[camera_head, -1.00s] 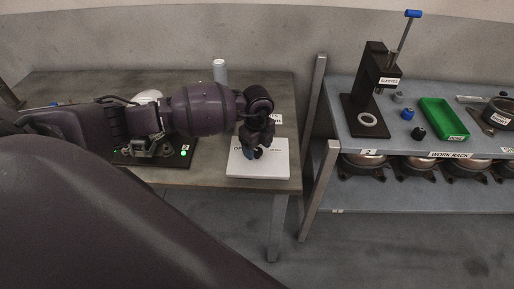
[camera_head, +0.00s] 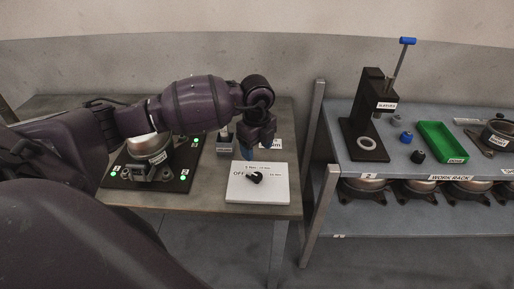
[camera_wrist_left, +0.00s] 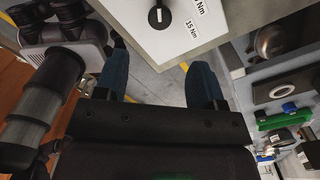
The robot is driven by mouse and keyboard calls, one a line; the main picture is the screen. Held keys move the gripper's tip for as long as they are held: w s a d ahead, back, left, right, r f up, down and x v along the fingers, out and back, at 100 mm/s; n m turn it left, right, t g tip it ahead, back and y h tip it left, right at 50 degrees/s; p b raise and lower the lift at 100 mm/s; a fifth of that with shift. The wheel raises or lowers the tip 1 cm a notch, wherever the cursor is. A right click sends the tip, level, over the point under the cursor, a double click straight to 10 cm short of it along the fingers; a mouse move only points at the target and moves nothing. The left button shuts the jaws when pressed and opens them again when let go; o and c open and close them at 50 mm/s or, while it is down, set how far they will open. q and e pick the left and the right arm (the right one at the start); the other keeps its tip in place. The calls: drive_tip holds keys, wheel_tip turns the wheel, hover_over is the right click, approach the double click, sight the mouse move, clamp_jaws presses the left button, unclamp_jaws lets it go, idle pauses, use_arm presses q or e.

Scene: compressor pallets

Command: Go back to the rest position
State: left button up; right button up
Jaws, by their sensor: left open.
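My left gripper (camera_head: 247,150) hangs fingers-down from my left arm, just behind the white control box (camera_head: 245,190) in the head view. It is open and empty. In the left wrist view its two blue fingers (camera_wrist_left: 160,78) stand apart with only floor seen between them. The black knob (camera_head: 255,178) on the box is clear of the fingers, and its pointer is toward the OFF side. The box top with the knob (camera_wrist_left: 158,17) also shows at the top of the wrist view. My right gripper is not in view.
A compressor (camera_head: 150,148) sits on a black plate (camera_head: 120,183) with green lights, partly behind my arm. A grey labelled holder (camera_head: 226,141) stands near the gripper. The work rack (camera_head: 415,175) at right bears a press (camera_head: 372,120) and a green tray (camera_head: 441,140).

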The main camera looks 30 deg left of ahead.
use_arm(q)
drive_tip(key=s+d+f+t+h, duration=0.1)
drive_tip(key=s+d+t+h, duration=0.25)
drive_tip(key=d+h, duration=0.6)
drive_tip(key=s+d+t+h, duration=0.3)
drive_tip(key=s+d+h, duration=0.1)
drive_tip(key=d+h, duration=0.5)
drive_tip(key=a+f+n+t+y, duration=0.5)
drive_tip(key=a+n+t+y, duration=0.2)
drive_tip(key=n+t+y, duration=0.5)
drive_tip(key=s+a+f+n+g+y, duration=0.3)
drive_tip(key=s+f, duration=0.3)
drive_tip(key=s+a+f+n+g+y, duration=0.3)
drive_tip(key=s+a+f+n, duration=0.1)
drive_tip(key=s+f, duration=0.2)
drive_tip(key=shift+s+f+n+g+y, duration=0.2)
drive_tip(key=shift+f+n+g+y, duration=0.15)
drive_tip(key=shift+f, duration=0.2)
